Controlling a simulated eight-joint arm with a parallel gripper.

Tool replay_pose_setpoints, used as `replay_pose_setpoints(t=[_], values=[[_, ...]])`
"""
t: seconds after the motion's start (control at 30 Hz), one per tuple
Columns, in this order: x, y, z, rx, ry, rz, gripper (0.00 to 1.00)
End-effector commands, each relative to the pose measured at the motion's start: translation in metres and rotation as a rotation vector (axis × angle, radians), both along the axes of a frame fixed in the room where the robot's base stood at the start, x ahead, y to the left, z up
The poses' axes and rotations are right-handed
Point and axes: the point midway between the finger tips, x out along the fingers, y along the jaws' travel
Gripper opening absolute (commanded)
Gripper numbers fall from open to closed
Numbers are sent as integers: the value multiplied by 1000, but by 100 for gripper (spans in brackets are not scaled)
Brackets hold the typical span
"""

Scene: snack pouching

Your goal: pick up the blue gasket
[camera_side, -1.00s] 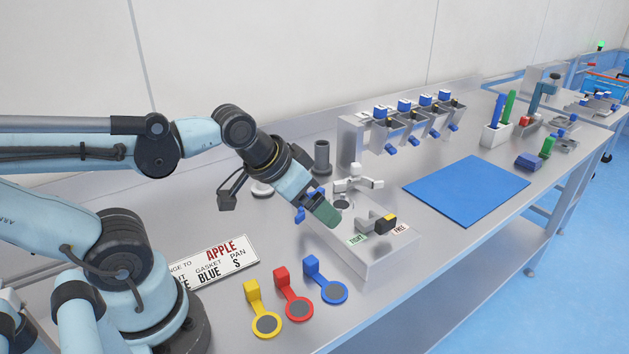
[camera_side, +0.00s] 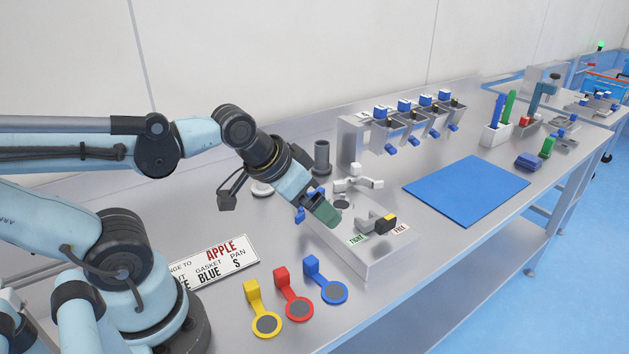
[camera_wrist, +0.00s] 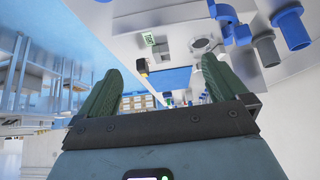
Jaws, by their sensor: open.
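The blue gasket (camera_side: 334,291) lies on the steel bench at the front, a round ring with a dark centre and an upright blue tab. It is the rightmost of three gaskets, beside the red gasket (camera_side: 298,307) and the yellow gasket (camera_side: 266,323). My gripper (camera_side: 328,214) hangs above the left side of the white fixture block, up and behind the blue gasket and apart from it. In the wrist view its two green fingers (camera_wrist: 154,92) are spread with nothing between them. I cannot make out the blue gasket in the wrist view.
The white fixture block (camera_side: 375,266) with a clamp and TIGHT and FREE labels stands right of the gaskets. A sign (camera_side: 225,260) reading APPLE and BLUE lies left. A blue mat (camera_side: 468,191) and a row of bins (camera_side: 412,122) are farther back. The bench front edge is close to the gaskets.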

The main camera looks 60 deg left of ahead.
Motion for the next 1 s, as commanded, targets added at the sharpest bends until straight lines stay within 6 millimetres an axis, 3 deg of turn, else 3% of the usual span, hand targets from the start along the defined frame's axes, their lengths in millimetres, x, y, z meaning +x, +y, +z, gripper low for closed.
replay_pose_setpoints(t=[0.33,0.63,1.0], values=[[0,0,0,0,0,0,100],[0,0,0,0,0,0,55],[0,-1,0,-6,40,5,55]])
